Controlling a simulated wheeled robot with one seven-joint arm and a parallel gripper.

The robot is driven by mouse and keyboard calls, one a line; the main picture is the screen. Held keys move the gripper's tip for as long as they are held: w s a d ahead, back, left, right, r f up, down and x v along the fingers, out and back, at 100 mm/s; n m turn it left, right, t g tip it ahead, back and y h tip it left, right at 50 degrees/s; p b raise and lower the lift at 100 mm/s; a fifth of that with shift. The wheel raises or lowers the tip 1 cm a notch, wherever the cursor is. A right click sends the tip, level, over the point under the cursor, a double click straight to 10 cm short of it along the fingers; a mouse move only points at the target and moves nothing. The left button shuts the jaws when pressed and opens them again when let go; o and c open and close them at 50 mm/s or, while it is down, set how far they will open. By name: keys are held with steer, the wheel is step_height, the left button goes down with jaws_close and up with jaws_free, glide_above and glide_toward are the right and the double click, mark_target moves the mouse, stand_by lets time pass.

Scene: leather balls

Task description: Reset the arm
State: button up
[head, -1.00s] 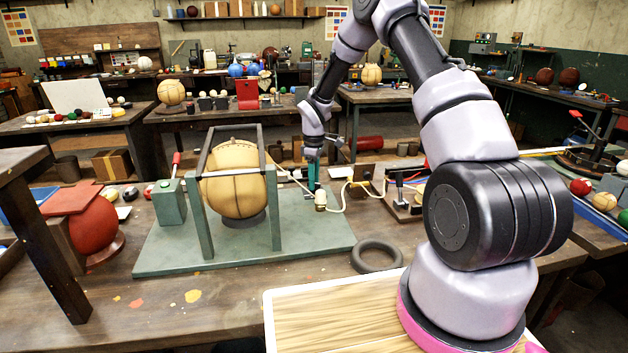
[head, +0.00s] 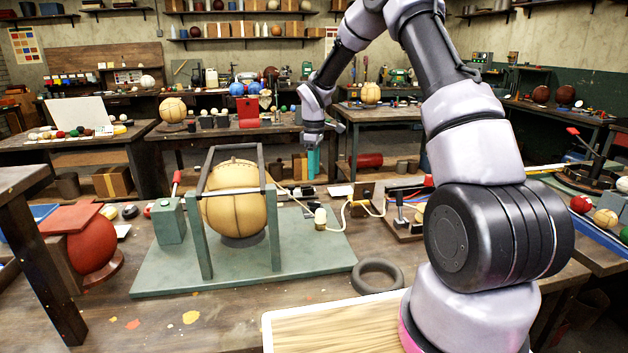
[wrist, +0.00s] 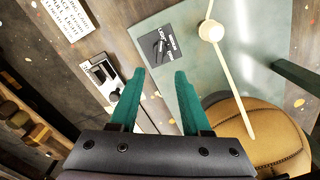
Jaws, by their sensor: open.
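My arm rises on the right of the head view and bends down to my gripper (head: 313,165), which hangs beyond the green base plate (head: 300,250). In the wrist view its two teal fingers (wrist: 160,76) stand apart with nothing between them. A tan stitched leather ball (head: 235,213) sits on a dark ring inside a green frame (head: 197,232) on the plate. The ball also shows at the lower right of the wrist view (wrist: 262,135), beside the fingers and apart from them.
A pale hose (head: 350,212) with a small fitting (head: 320,218) runs over the plate. A dark ring (head: 378,274) lies in front. A red ball (head: 91,248) stands at the left.

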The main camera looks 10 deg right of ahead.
steer(key=shift+r, duration=0.15)
steer(key=s+d+r+m+t, duration=0.2)
steer(key=s+r+m, duration=0.2)
steer(key=s+r, duration=0.5)
steer(key=s+d+r+m+t, duration=0.15)
steer(key=s+r+m, duration=0.35)
steer(key=r, duration=0.8)
steer(key=s+d+r+m+t+y, duration=0.1)
steer(key=s+r+m+t, duration=0.1)
steer(key=s, duration=0.8)
steer(key=s+d+r+m+t+y, duration=0.1)
steer(key=s+r+m, duration=0.3)
steer(key=s, duration=0.7)
steer(key=shift+s+d+m+t, duration=0.2)
steer(key=shift+s+m+t, duration=0.15)
steer(key=shift+m, duration=0.35)
